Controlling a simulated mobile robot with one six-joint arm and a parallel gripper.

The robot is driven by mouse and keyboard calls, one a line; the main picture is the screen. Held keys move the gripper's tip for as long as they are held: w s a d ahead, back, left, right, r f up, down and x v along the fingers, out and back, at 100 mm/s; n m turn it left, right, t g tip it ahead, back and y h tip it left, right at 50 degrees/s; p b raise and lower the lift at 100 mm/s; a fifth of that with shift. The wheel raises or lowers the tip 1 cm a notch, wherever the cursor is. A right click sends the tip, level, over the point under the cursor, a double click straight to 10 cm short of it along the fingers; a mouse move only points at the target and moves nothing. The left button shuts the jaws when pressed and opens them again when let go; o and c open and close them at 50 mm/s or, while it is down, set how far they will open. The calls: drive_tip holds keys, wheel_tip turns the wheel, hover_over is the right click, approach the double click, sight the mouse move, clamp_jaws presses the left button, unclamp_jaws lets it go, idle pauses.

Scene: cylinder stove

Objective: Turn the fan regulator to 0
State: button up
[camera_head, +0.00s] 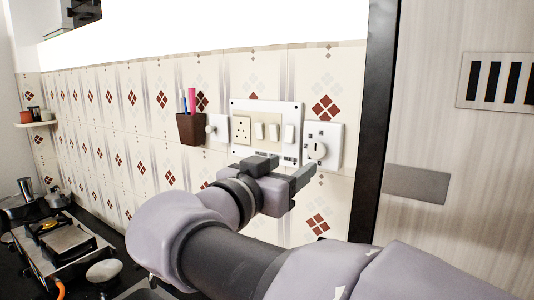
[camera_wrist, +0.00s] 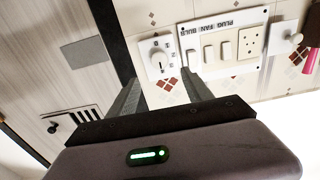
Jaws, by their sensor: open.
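The fan regulator (camera_head: 333,135) is a white square plate with a round knob (camera_head: 318,151), on the tiled wall right of the switchboard. In the wrist view the regulator (camera_wrist: 160,57) appears upside down, with marks around its knob; I cannot read the knob's setting. My gripper (camera_head: 284,172) is open and empty, in front of the wall, below the switchboard and just left of and below the knob in the head view. In the wrist view its two fingers (camera_wrist: 164,90) point towards the regulator, with the knob beyond the gap between their tips. They look apart from it.
The switchboard (camera_head: 265,108) has a socket and several switches. Left of it are a small white plate with a knob (camera_head: 212,128) and a brown pen holder (camera_head: 191,130). A dark door frame (camera_head: 375,120) stands close on the right. A stove (camera_head: 65,245) is at lower left.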

sight(315, 152)
drive_tip(key=x, duration=1.1)
clamp_jaws()
